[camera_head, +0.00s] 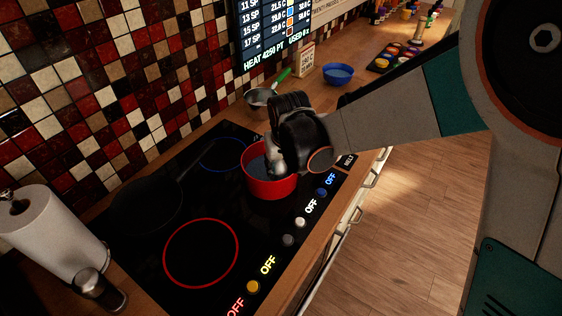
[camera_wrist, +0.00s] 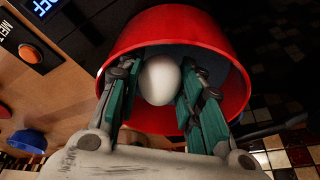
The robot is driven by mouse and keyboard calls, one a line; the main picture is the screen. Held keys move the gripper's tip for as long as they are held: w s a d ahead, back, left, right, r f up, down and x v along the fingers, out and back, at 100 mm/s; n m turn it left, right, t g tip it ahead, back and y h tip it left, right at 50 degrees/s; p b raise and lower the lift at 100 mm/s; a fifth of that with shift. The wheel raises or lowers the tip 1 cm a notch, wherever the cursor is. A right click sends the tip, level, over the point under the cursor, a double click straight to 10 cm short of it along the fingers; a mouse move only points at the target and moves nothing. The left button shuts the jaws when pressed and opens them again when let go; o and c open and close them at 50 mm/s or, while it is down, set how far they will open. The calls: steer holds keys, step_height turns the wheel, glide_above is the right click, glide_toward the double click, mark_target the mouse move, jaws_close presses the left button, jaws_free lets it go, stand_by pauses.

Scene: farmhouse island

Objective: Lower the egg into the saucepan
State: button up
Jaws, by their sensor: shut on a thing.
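The red saucepan (camera_head: 268,187) stands on the far right part of the black cooktop. It also shows in the wrist view (camera_wrist: 222,45), where its rim surrounds my gripper's fingers. The white egg (camera_wrist: 160,80) sits between the two green fingers of my gripper (camera_wrist: 158,88), inside the pan's opening. In the head view my gripper (camera_head: 274,168) reaches down into the pan, and the egg is hidden there. The gripper is shut on the egg. I cannot tell whether the egg touches the pan's bottom.
A dark frying pan (camera_head: 146,203) lies on the cooktop to the left. A paper towel roll (camera_head: 50,235) and a shaker (camera_head: 98,290) stand at the lower left. A metal strainer (camera_head: 262,97) and a blue bowl (camera_head: 338,74) stand behind. Knobs (camera_head: 288,240) line the front edge.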

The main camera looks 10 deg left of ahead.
steer(key=o, duration=1.1)
steer(key=shift+r, duration=0.1)
